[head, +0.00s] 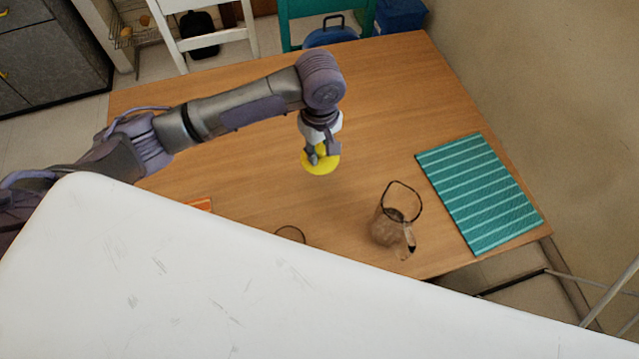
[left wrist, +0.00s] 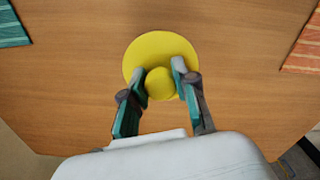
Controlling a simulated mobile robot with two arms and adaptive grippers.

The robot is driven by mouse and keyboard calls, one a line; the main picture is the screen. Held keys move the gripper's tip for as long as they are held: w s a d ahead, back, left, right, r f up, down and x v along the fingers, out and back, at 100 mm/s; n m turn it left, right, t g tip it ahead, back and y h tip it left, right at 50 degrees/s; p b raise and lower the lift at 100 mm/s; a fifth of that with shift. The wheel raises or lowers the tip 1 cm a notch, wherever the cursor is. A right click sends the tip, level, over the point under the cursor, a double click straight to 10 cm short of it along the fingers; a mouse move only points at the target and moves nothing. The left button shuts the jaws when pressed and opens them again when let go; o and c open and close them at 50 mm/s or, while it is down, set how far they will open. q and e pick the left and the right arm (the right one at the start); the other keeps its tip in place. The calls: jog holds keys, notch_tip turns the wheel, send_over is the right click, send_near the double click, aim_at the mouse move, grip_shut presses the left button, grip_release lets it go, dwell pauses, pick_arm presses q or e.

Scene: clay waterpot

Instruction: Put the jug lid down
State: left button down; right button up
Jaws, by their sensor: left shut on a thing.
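The yellow round jug lid (head: 322,164) is under my left gripper (head: 318,157) over the middle of the wooden table. The left wrist view shows the lid (left wrist: 155,48) with its round knob between the two fingers of my left gripper (left wrist: 160,82), which is shut on the knob. I cannot tell whether the lid touches the table or hangs just above it. The clear jug (head: 388,228) stands to the right and nearer, with a dark ring at its open top. My right gripper is not in view.
A teal striped mat (head: 480,190) lies at the table's right side. A round rim, perhaps a glass (head: 290,234), and an orange item (head: 200,204) are at the near edge. The wooden table (head: 400,100) is clear around the lid. Chairs stand beyond.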

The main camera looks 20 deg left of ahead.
aim_at(321, 182)
pick_arm(q)
notch_tip(321, 182, down, 12)
jog(key=shift+w+d+r, duration=0.1)
jog(key=shift+r, duration=0.15)
jog(key=shift+f, duration=0.1)
jog(key=c, duration=0.9)
grip_release()
jog(key=shift+n, duration=0.3)
notch_tip(321, 182, up, 12)
jog(key=shift+r, duration=0.15)
